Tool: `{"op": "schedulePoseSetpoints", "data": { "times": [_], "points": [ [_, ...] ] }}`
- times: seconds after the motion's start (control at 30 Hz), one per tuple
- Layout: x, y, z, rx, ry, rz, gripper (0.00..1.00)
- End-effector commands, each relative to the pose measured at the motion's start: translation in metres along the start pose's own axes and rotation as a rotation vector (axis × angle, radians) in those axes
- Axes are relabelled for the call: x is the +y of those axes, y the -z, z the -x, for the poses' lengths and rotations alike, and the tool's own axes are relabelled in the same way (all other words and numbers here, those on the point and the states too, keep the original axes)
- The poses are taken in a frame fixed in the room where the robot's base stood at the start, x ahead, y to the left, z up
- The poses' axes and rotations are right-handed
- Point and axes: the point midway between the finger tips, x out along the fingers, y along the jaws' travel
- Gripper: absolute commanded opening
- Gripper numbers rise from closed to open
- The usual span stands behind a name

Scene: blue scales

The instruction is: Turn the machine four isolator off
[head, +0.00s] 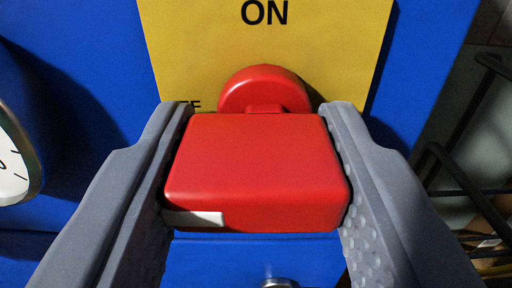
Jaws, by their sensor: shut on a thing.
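The isolator has a red block-shaped handle (256,165) in front of a round red hub (262,88). Behind it is a yellow plate (205,45) with "ON" printed above the hub. Part of another word, ending in "E" or "FE"-like letters, shows at the left and is mostly hidden by my gripper and the handle. A small white mark sits on the handle's lower left edge. My gripper (257,180) is shut on the red handle, with one grey finger against each side. The machine's number is not in view.
The yellow plate is on a blue panel (75,60). A round dial gauge (14,165) is at the left edge. A metal knob-like part (280,283) shows at the bottom. Dark rails (455,170) stand at the right beyond the panel.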

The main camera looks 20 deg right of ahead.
Motion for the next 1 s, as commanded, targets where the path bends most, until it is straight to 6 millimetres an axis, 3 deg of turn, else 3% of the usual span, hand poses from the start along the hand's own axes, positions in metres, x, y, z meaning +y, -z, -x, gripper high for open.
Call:
{"op": "schedulePoseSetpoints", "data": {
  "times": [0.5, 0.53, 0.6, 1.0],
  "points": [
    [-0.0005, -0.0043, 0.0006, -0.008, 0.001, 0.021, 0.15],
    [-0.0006, -0.0043, 0.0006, -0.008, 0.001, 0.021, 0.44],
    [-0.0007, -0.0037, 0.0005, -0.007, 0.001, 0.021, 0.60],
    [-0.0014, -0.0009, 0.0054, -0.001, 0.002, 0.019, 0.60]
  ]
}}
